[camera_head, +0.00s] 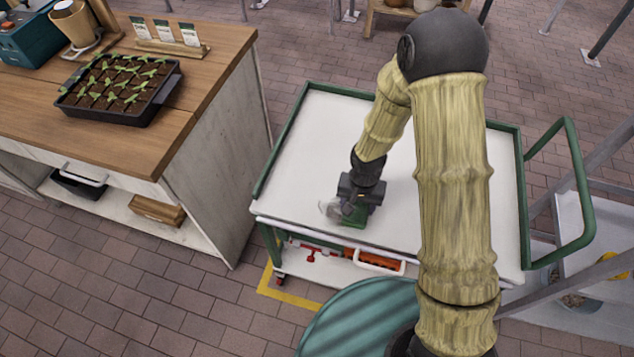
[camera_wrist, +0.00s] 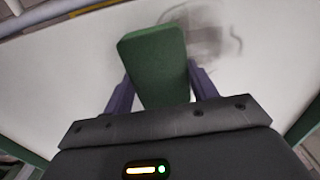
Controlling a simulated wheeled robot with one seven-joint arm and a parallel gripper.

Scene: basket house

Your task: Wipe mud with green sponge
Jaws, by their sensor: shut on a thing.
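A green sponge (camera_wrist: 155,62) is held between the two fingers of my gripper (camera_wrist: 160,88). In the head view my gripper (camera_head: 352,205) is low over the front left part of the white cart top, with the green sponge (camera_head: 352,214) under it. A grey mud smear (camera_wrist: 213,38) shows on the white surface just beyond and to the right of the sponge in the wrist view. In the head view the smear (camera_head: 328,208) lies at the left of the sponge. I cannot tell whether the sponge touches the surface.
The white cart top (camera_head: 310,150) has a raised green rim and is otherwise bare where visible. A green handle (camera_head: 575,190) stands at its right. A wooden counter (camera_head: 200,85) with a seedling tray (camera_head: 120,95) stands to the left. My arm hides part of the cart.

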